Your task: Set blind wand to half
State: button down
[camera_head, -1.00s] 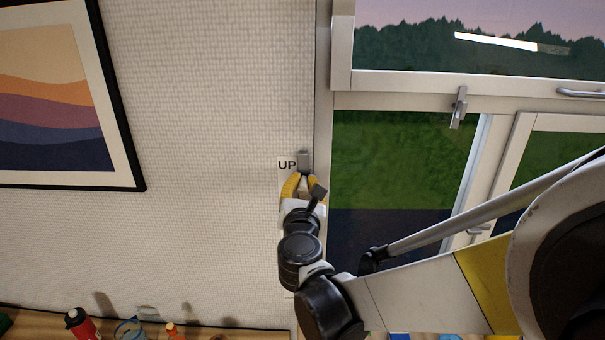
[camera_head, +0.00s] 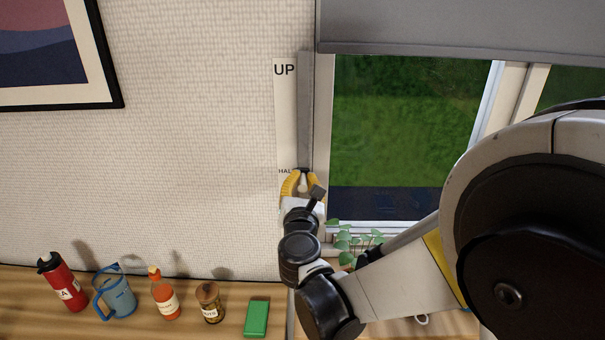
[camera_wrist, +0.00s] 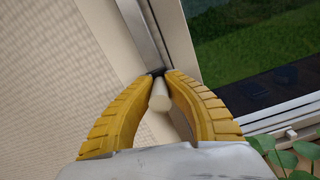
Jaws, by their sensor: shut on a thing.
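The blind wand's knob (camera_wrist: 160,97) is a pale peg on a dark mount, held between the yellow fingers of my gripper (camera_wrist: 156,82) in the wrist view. My gripper (camera_head: 302,178) in the head view is shut on it, level with or just below the "HALF" mark, partly hidden by the fingers. The pale scale strip (camera_head: 287,115) on the wall reads "UP" at its top. A grey vertical track (camera_head: 305,110) runs beside it. The grey blind (camera_head: 460,28) covers the top of the window, its lower edge above the green view.
Below on a wooden counter stand a red bottle (camera_head: 64,283), a blue jug (camera_head: 115,293), an orange bottle (camera_head: 165,297), a jar (camera_head: 209,302) and a green block (camera_head: 256,317). A leafy plant (camera_head: 352,238) sits near the sill. A framed picture (camera_head: 55,50) hangs left.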

jog(key=shift+w+f, duration=0.1)
jog(key=shift+f, duration=0.05)
jog(key=c, duration=1.3)
grip_release()
jog(key=shift+c, duration=0.2)
jog(key=shift+w+f, duration=0.1)
jog(key=shift+w, duration=0.1)
jog(key=s, duration=1.2)
jog(key=shift+a, duration=0.15)
